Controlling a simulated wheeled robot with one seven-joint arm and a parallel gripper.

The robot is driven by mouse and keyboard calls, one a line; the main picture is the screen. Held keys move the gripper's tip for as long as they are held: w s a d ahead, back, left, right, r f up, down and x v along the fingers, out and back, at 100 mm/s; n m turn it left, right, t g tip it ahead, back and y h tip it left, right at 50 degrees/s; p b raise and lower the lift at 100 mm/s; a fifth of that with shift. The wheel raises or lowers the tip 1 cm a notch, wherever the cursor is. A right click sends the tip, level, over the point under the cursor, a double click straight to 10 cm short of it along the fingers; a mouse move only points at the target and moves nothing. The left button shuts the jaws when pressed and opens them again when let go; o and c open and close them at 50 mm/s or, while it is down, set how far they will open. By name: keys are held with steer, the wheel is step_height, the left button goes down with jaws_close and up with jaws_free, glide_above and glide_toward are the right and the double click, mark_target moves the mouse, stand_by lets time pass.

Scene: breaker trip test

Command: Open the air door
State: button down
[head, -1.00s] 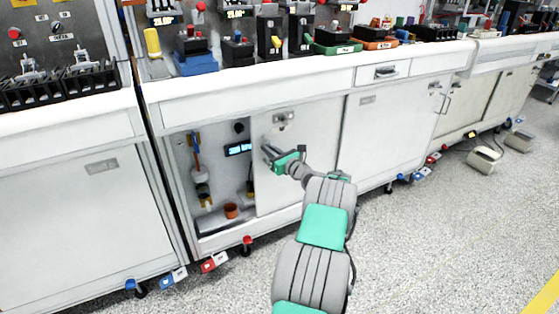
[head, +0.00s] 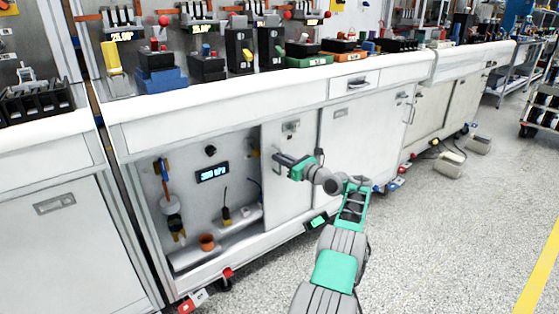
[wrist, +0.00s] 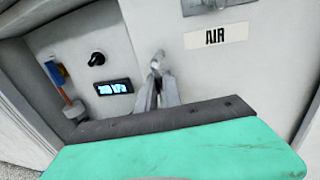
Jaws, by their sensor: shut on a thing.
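The air door (head: 291,163) is a white cabinet panel, labelled AIR in the wrist view (wrist: 216,38). It stands to the right of a wide opening into the compartment. My gripper (head: 276,163) is at the panel's left edge in the head view. In the wrist view its fingers (wrist: 158,90) are shut on a small metal handle (wrist: 157,62) beside the AIR label. Most of the handle is hidden by the fingers in the head view.
Inside the compartment are a lit gauge display (head: 212,172), a black knob (head: 210,150), an orange cup (head: 207,242) and a tool with a blue handle (head: 164,170). The worktop (head: 230,97) above carries several devices.

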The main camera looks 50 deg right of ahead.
steer(key=shift+a, duration=0.1)
steer(key=c, duration=1.5)
jaws_free()
steer(key=shift+w+a, duration=0.1)
steer(key=shift+w, duration=0.05)
steer(key=s+p, duration=0.3)
steer(key=s, duration=0.4)
steer(key=shift+s, duration=0.4)
